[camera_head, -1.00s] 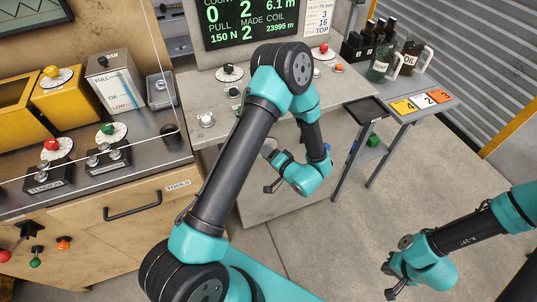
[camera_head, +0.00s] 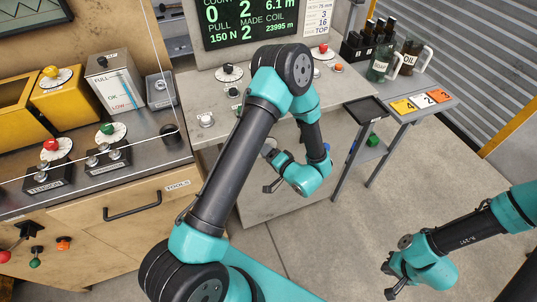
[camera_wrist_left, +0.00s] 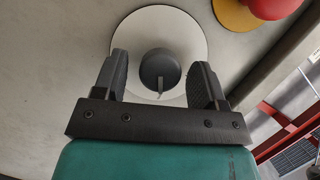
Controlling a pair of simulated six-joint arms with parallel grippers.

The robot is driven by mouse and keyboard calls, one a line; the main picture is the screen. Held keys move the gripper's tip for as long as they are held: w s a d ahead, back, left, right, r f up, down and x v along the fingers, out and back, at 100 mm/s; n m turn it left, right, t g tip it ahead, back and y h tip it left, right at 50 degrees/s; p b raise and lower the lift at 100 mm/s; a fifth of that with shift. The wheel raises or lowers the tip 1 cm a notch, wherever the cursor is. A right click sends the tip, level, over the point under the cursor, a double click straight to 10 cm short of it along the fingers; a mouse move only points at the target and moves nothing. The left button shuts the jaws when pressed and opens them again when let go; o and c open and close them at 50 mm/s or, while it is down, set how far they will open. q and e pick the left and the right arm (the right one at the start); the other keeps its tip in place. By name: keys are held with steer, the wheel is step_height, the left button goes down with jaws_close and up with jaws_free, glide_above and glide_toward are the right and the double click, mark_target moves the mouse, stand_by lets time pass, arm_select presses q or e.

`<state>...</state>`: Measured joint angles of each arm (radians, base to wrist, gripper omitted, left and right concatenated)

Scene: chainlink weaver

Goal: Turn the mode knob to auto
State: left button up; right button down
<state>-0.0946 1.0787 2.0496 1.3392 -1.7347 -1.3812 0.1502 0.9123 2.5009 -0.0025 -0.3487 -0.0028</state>
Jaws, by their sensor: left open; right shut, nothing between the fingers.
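In the left wrist view a dark round knob (camera_wrist_left: 160,70) with a small light pointer sits on a white disc (camera_wrist_left: 160,24). The pointer is toward the bottom of the picture. No label on the disc can be read. My left gripper (camera_wrist_left: 162,66) is open, with one finger on each side of the knob and a gap on both sides. In the head view my left gripper (camera_head: 268,170) is at the front of the grey machine, and the knob cannot be made out there. My right gripper (camera_head: 393,284) is shut and empty above the floor at lower right.
A red button (camera_wrist_left: 276,6) on a yellow base is up and right of the disc. The grey machine (camera_head: 190,88) carries other knobs on top. A wooden bench (camera_head: 160,218) stands left, a small side table (camera_head: 400,122) right. Floor between is clear.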

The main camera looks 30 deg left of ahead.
arm_select(q)
steer(key=v, duration=1.7)
steer(key=shift+d, duration=0.2)
steer(key=shift+r, duration=0.1)
steer(key=w+a+f+n+t+h, duration=0.1)
steer(key=w+a+f+h, duration=0.1)
steer(key=a+f+h, duration=0.25)
steer(key=w+a+f+t+h, duration=0.1)
steer(key=w+a+f+h, duration=0.25)
steer(key=f+h, duration=0.25)
steer(key=s+a+f+g+h, duration=0.1)
steer(key=s+f+g+h, duration=0.1)
steer(key=s, duration=0.4)
steer(key=s+f+n+g+h, duration=0.1)
steer(key=s+f+g+h, duration=0.1)
steer(key=s+g+h, duration=0.2)
steer(key=s+h, duration=0.3)
steer(key=shift+a, duration=0.35)
